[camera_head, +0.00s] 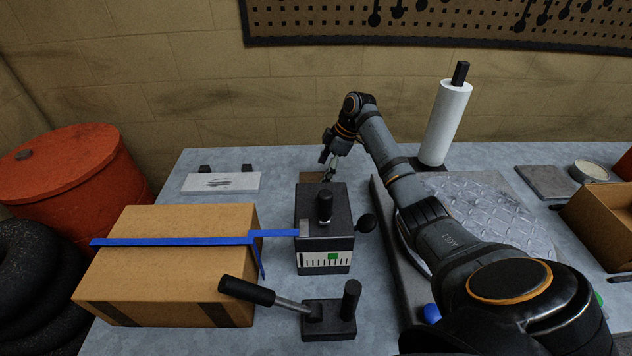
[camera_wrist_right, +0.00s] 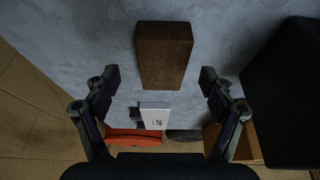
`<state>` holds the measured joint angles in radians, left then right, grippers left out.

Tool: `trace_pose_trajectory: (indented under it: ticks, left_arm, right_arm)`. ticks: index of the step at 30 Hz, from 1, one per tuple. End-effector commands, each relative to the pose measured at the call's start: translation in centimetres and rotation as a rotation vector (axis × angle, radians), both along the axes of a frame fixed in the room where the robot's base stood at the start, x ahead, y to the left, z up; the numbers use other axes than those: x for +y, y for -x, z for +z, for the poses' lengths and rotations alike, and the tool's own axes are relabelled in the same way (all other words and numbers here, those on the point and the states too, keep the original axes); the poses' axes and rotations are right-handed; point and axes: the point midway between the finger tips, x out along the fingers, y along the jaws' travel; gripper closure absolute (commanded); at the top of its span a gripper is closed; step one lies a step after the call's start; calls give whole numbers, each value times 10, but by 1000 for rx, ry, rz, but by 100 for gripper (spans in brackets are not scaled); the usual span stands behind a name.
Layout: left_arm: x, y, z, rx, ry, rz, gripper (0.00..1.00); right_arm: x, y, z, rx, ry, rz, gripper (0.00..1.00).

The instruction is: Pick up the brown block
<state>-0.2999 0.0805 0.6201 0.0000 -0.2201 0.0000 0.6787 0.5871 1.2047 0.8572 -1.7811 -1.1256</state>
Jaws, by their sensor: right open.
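The brown block (camera_wrist_right: 164,55) lies on the grey bench top, in the upper middle of the right wrist view. In the head view only part of the brown block (camera_head: 311,177) shows, behind the black boxy device. My right gripper (camera_head: 331,168) reaches over the far part of the bench, at the block. In the right wrist view its two fingers (camera_wrist_right: 160,86) are spread wide, with the block beyond the tips and roughly centred between them. Nothing is held. My left gripper is not in view.
The black device (camera_head: 335,215) with a knob stands just in front of the block. A cardboard box (camera_head: 170,270) with blue strap stands left. A paper roll (camera_head: 444,125) stands right of my arm. A white plate (camera_head: 220,183) lies at the back left.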

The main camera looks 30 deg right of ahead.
Motion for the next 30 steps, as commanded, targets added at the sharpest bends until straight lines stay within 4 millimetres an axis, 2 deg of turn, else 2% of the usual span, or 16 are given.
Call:
trace_pose_trajectory:
  ticks: [3,7,30]
  left_arm:
    - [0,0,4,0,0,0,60]
    - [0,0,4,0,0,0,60]
    - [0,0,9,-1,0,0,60]
  right_arm:
    - [14,-3,-17,3,-3,2,17]
    - [18,-6,-31,0,0,1,17]
    - [18,-6,-37,0,0,0,17]
